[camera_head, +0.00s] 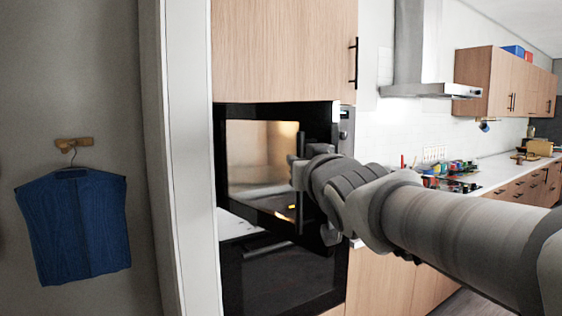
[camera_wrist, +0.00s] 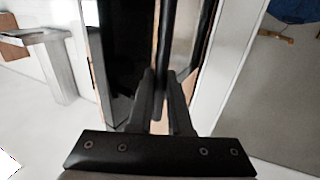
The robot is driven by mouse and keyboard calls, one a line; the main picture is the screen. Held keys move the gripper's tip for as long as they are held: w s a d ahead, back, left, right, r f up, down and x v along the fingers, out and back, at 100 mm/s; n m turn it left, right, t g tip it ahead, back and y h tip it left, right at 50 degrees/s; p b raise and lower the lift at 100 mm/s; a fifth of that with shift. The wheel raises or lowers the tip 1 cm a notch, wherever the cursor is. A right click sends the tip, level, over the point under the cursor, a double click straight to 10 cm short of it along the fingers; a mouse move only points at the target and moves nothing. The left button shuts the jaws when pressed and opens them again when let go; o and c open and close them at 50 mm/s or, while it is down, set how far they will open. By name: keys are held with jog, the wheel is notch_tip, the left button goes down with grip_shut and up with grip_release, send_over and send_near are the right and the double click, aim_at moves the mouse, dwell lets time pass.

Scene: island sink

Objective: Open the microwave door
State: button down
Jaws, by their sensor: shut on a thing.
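The microwave (camera_head: 262,155) is built into a tall wooden cabinet in the head view. Its black-framed glass door reflects a bright room, and a small control panel (camera_head: 344,130) sits at its upper right. A dark vertical bar handle (camera_head: 299,222) runs along the right side of the door. My gripper (camera_head: 300,172) reaches it from the right and is shut on the handle. In the wrist view, the two fingers of my gripper (camera_wrist: 162,100) stand on either side of the handle (camera_wrist: 166,45).
A black oven (camera_head: 280,275) sits below the microwave. A white wall edge (camera_head: 190,150) stands close on its left, with a blue vest (camera_head: 75,225) hanging beyond. A counter (camera_head: 500,172) with a stove and colourful items runs back on the right, under a range hood (camera_head: 428,90).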

jog(key=c, duration=0.8)
grip_release()
jog(key=shift+c, duration=0.2)
jog(key=shift+s, duration=0.1)
jog(key=s+d, duration=0.1)
jog(key=s, duration=0.7)
jog(key=s+d, duration=0.2)
jog(key=s, duration=0.7)
jog(key=shift+d, duration=0.25)
jog(key=shift+w, duration=0.1)
